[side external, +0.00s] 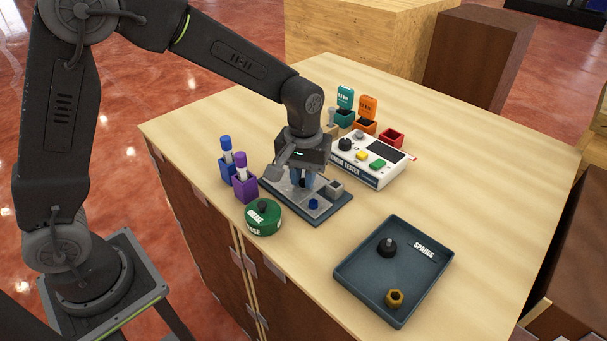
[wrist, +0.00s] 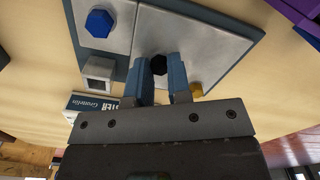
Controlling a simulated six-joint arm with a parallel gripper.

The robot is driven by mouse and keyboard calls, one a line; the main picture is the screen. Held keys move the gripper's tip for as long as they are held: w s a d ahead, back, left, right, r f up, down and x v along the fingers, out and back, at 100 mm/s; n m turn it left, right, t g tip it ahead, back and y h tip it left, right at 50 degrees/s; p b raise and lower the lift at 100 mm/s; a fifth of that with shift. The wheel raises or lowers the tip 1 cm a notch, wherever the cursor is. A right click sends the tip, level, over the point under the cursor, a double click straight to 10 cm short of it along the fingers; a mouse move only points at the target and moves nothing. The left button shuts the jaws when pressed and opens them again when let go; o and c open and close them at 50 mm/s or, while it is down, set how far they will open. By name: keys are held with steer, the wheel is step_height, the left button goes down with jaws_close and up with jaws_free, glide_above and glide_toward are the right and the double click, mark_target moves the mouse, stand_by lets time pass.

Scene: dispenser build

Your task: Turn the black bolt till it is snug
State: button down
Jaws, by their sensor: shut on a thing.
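The black bolt (wrist: 159,65) shows its hexagonal head between my fingertips in the wrist view, over a pale metal plate. My gripper (wrist: 160,72) points down at the plate with its two blue fingers on either side of the bolt head, shut on it. In the side view my gripper (side external: 302,178) is low over the grey fixture board (side external: 335,208), and the bolt is hidden behind the fingers. A blue bolt (wrist: 99,23) sits on a separate pale block of the board; it also shows in the side view (side external: 313,204).
A small square block (wrist: 98,68) and a yellow bolt (wrist: 196,90) are near the fingers. A green round tin (side external: 264,217), purple holder (side external: 244,187) and white tester (side external: 368,163) surround the board. A spares tray (side external: 350,278) is front right; the table's right side is clear.

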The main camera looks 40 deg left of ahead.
mark_target(303, 181)
steer(key=c, duration=1.1)
jaws_free()
steer(key=shift+o, duration=0.2)
step_height(303, 181, up, 14)
steer(key=s+a+m+t, duration=0.2)
steer(key=s+a, duration=0.1)
steer(key=s, duration=0.7)
steer(key=s+a+m+t, duration=0.3)
steer(key=s, duration=0.7)
steer(key=shift+t, duration=0.3)
